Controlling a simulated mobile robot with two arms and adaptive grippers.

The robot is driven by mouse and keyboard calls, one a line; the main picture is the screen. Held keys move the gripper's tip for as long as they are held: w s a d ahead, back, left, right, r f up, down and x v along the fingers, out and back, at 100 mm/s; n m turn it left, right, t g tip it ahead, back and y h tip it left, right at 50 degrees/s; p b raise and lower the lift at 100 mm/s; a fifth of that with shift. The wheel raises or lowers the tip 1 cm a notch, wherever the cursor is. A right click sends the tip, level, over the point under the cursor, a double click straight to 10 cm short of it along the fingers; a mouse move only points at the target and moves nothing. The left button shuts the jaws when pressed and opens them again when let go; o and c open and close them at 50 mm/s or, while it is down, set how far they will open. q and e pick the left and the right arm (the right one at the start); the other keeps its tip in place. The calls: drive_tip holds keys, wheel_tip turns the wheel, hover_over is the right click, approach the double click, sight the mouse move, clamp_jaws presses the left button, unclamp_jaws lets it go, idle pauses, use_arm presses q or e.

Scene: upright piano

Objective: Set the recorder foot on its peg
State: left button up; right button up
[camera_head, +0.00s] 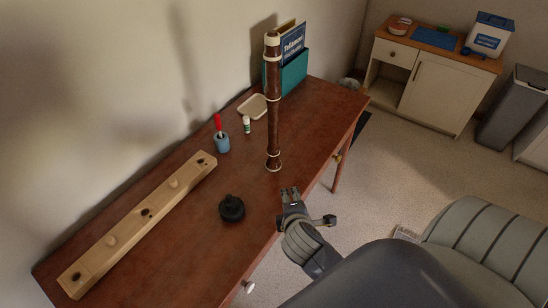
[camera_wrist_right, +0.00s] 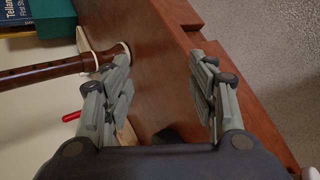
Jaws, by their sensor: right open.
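A brown recorder (camera_head: 273,125) with pale rings stands upright on the desk. Its lower end is the flared foot (camera_head: 273,163) with a pale rim. In the wrist view the recorder (camera_wrist_right: 45,72) reaches in from the left, its foot end near the left finger. A long pale wood rack (camera_head: 130,225) lies along the wall side of the desk, with short pegs (camera_head: 173,183) and dark holes in its top. My right gripper (camera_head: 290,190) is open and empty at the desk's front edge, just below and right of the foot. It also shows in the wrist view (camera_wrist_right: 160,72). My left gripper is out of view.
A black round object (camera_head: 232,208) sits on the desk between rack and gripper. A blue cup (camera_head: 222,142) with a red item, a small bottle (camera_head: 246,124), a pale dish (camera_head: 253,106) and a teal book holder (camera_head: 292,73) stand farther back.

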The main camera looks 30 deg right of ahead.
drive_tip(key=w+d+r+n+t+h, duration=0.2)
drive_tip(key=w+r+n+t, duration=0.1)
drive_tip(key=w+r+n, duration=0.4)
drive_tip(key=n+t+h, duration=0.1)
drive_tip(key=n+t, duration=0.3)
drive_tip(key=n, duration=0.6)
approach(274, 114)
drive_tip(key=w, duration=0.2)
drive_tip(key=p+x, duration=0.1)
drive_tip(key=x, duration=0.4)
drive_tip(key=p+x, duration=0.2)
drive_tip(key=x, duration=0.3)
drive_tip(key=shift+s+d, duration=0.1)
drive_tip(key=shift+d, duration=0.3)
clamp_jaws()
